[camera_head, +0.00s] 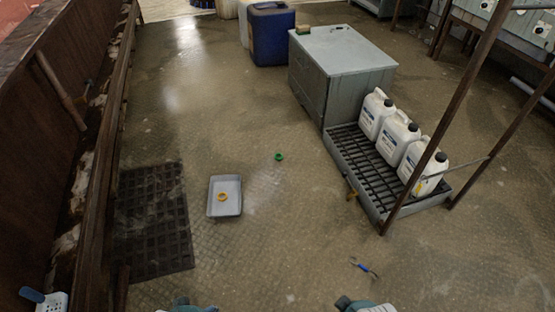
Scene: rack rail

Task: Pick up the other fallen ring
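A small green ring (279,156) lies on the wet floor near the middle of the head view, left of the grey cabinet. A yellow-orange ring (222,197) lies inside a shallow grey tray (212,211) on the floor, left of and nearer to me than the green ring. Only small parts of my arms show at the bottom edge, well short of both rings. My grippers' fingers are not visible.
White jugs (372,115) stand on a black-grated spill pallet (349,158) at right, beside a grey cabinet (341,52). A blue-handled object (364,267) lies at lower right. A dark floor mat (152,220) is at left. Floor around the green ring is clear.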

